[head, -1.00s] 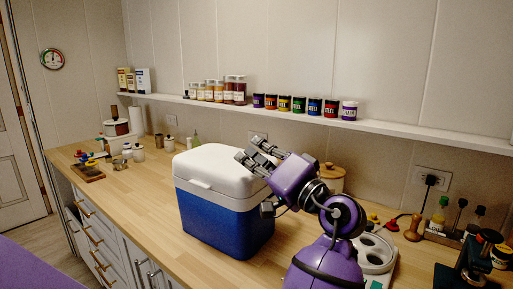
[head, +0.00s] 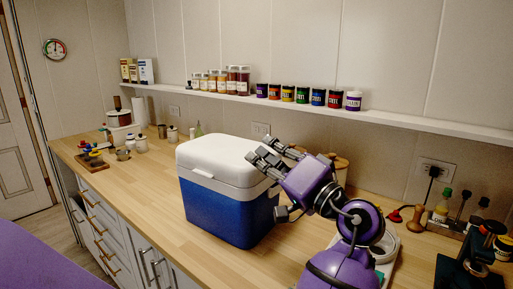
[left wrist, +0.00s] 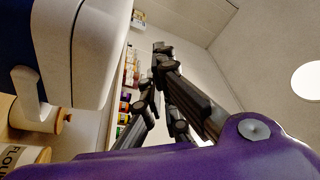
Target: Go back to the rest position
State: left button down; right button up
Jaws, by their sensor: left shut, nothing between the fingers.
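My left gripper (head: 260,157) is at the right side of the cooler, with its fingers overlapping the lid's right edge in the head view. In the left wrist view its fingers (left wrist: 160,50) come together at the tips, shut and empty. The cooler (head: 228,212), with a blue body and a white lid, stands closed on the wooden counter. In the left wrist view the cooler's white lid (left wrist: 85,40) is close by at the left. Whether the gripper touches the cooler cannot be told. My right gripper is in neither view.
Spice jars (head: 317,97) and other containers line the wall shelf (head: 410,122). Right of my arm are a wooden-handled tool (head: 416,222), bottles (head: 441,207) and a dark device (head: 465,262). A wooden-lidded canister (left wrist: 40,112) is beside the cooler.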

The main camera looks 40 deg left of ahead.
pick_arm(q)
jog(key=v, duration=0.9)
